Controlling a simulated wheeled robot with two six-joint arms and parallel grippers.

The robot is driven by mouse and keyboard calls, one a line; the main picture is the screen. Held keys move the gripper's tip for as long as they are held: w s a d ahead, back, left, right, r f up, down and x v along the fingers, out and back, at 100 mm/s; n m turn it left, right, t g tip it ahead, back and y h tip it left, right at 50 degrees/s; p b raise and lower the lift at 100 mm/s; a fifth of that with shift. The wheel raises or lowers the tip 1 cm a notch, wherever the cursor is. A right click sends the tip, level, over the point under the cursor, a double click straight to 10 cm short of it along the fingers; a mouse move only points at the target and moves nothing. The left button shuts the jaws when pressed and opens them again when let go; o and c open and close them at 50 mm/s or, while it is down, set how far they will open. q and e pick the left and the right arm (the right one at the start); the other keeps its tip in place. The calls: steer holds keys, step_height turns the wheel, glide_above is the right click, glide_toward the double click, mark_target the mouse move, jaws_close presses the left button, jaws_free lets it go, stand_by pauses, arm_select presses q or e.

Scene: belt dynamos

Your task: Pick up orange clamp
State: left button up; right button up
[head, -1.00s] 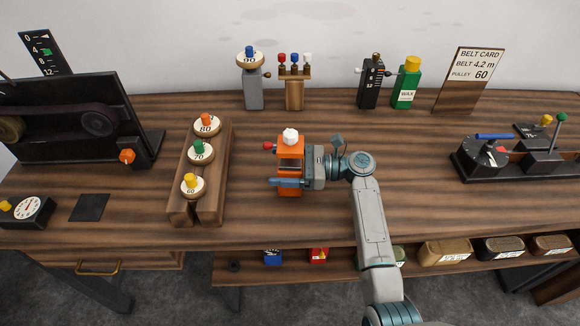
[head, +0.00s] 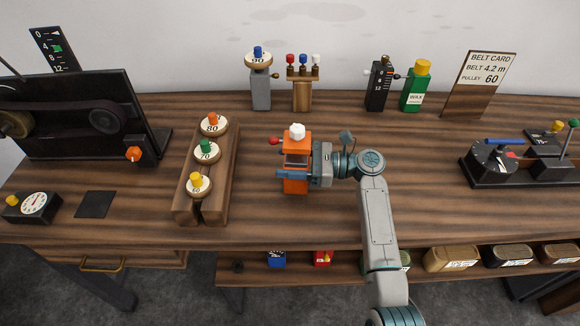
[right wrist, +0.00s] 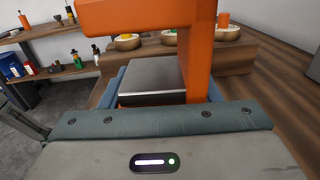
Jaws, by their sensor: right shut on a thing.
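The orange clamp (head: 296,184) stands upright near the middle of the bench, with a white knob on top and a red knob on its left side. My right gripper (head: 297,170) reaches it from the right and is shut on its body. In the right wrist view the clamp's orange frame (right wrist: 198,50) rises close in front of the camera, with a grey block between the fingers. Whether the clamp's base touches the bench is hard to tell. My left gripper is not in view.
A wooden rack (head: 228,190) with numbered pulleys stands left of the clamp. A black belt machine (head: 75,120) is farther left. Knobbed stands, a green wax bottle (head: 416,88) and a belt card (head: 480,82) line the back. Bench between clamp and right-hand black device (head: 500,170) is mostly clear.

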steer(key=shift+s+r+b, duration=0.25)
steer(key=shift+r+b, duration=0.1)
steer(key=shift+r, duration=0.6)
steer(key=s+r+b, duration=0.1)
steer(key=s+b, duration=0.1)
steer(key=s, duration=1.3)
steer(key=shift+s+r, duration=0.25)
steer(key=shift+r, duration=0.05)
steer(key=shift+w, duration=0.1)
steer(key=shift+w+f+b, duration=0.1)
steer(key=shift+w+f, duration=0.55)
steer(key=shift+w, duration=2)
steer(key=shift+w+f+b, duration=0.15)
steer(key=shift+w+f, duration=0.45)
steer(key=shift+w, duration=2)
steer(key=shift+w+f+b, duration=0.1)
steer(key=shift+w+f, duration=0.55)
steer(key=shift+w, duration=2)
steer(key=shift+f, duration=0.55)
